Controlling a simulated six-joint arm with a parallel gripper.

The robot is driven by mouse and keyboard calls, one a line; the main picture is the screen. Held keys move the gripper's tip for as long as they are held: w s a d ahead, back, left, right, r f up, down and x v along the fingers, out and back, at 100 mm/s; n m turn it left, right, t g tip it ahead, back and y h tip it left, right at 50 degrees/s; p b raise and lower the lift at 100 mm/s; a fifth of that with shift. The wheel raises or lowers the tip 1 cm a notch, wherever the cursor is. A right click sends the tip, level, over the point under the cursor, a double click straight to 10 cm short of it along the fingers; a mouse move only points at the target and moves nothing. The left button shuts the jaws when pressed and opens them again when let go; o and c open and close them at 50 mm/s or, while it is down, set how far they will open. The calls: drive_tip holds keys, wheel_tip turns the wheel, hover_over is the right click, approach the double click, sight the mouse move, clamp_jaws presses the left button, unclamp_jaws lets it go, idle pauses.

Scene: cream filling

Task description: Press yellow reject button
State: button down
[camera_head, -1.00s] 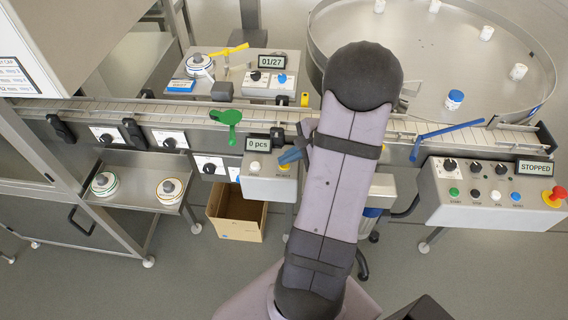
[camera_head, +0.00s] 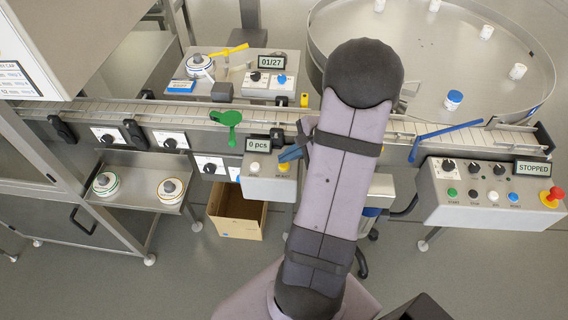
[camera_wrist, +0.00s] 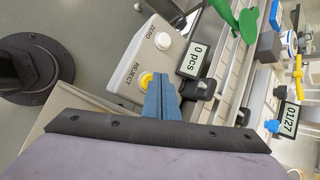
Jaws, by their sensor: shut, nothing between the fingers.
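The yellow reject button (camera_wrist: 146,80) sits on a grey box labelled REJECT and ZERO in the wrist view. My gripper (camera_wrist: 158,80), with blue fingers, is shut and empty, its tips right at the button and partly covering it. I cannot tell whether the tips touch or press it. In the head view the button (camera_head: 283,166) shows just below the blue fingertips (camera_head: 283,157). The white zero button (camera_wrist: 163,41) is beside it on the same box (camera_head: 266,188).
A counter display (camera_head: 258,144) reading "0 pcs" stands behind the box. The conveyor (camera_head: 190,114) runs behind, with a green lever (camera_head: 228,117) to the left. A control panel (camera_head: 490,195) reading STOPPED is at right. An open carton (camera_head: 236,212) is below.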

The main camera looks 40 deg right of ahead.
sight(286, 165)
drive_tip(key=shift+r+p, duration=2)
drive_tip(key=shift+r, duration=0.6)
drive_tip(key=shift+a, duration=0.1)
drive_tip(key=s+a+r+n+g+y, duration=0.15)
drive_tip(key=a+n+g, duration=0.25)
drive_tip(key=a+n, duration=0.65)
drive_tip(key=s+a+r+n+g+h, duration=0.1)
drive_tip(key=s+a+n+g+h, duration=0.3)
drive_tip(key=s+a+n, duration=0.7)
wheel_tip(286, 165, down, 34)
drive_tip(key=w+a+t+b, duration=0.1)
drive_tip(key=b, duration=3.2)
drive_tip(key=shift+w+a+r+h+b, duration=0.25)
drive_tip(key=shift+w+h+b, duration=0.05)
drive_tip(key=shift+h+b, duration=0.1)
drive_tip(key=shift+r+n, duration=0.2)
drive_tip(key=shift+n, duration=0.05)
